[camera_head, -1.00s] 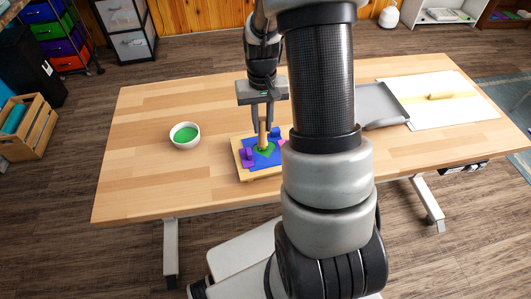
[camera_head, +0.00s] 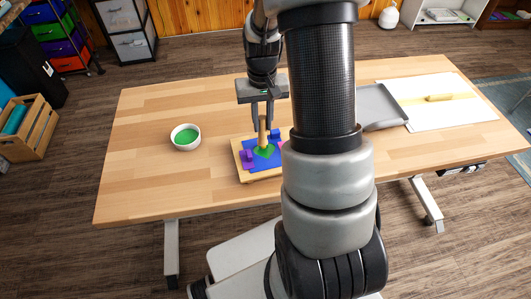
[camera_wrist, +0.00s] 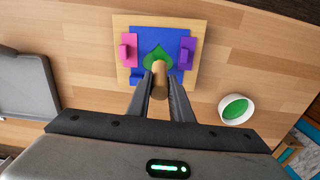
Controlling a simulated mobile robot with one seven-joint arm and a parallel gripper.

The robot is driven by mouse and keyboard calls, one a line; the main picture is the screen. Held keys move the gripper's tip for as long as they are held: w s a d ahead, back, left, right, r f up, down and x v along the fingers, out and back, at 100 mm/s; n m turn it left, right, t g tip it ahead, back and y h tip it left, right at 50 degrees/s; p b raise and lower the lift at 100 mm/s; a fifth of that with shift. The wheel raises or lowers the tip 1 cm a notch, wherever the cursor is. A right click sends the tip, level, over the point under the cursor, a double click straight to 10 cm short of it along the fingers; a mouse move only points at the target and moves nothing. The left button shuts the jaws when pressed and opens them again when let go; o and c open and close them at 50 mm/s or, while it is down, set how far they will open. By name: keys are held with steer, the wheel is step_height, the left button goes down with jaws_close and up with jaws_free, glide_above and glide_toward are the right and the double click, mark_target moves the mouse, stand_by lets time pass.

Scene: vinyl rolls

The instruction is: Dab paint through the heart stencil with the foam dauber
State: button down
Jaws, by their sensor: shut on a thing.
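My gripper (camera_head: 263,121) is shut on the wooden handle of the foam dauber (camera_head: 262,128), which stands roughly upright over the stencil. In the wrist view my gripper (camera_wrist: 160,74) has a finger on each side of the dauber (camera_wrist: 159,84). The blue stencil (camera_head: 252,161) lies on a wooden board (camera_head: 241,171). Green paint shows in the heart (camera_head: 268,152); the heart also shows in the wrist view (camera_wrist: 152,58). The dauber's foam end is hidden, so I cannot tell whether it touches. A white bowl (camera_head: 185,146) of green paint (camera_head: 187,136) stands to the left.
A purple clamp (camera_head: 247,156) sits on the board's left side; a pink clamp (camera_wrist: 128,50) is on the opposite side in the wrist view. A grey tray (camera_head: 378,103) and a white sheet (camera_head: 460,110) lie on the right.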

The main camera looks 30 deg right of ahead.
steer(key=shift+r+p, duration=2.6)
steer(key=shift+r, duration=0.95)
steer(key=shift+a, duration=0.1)
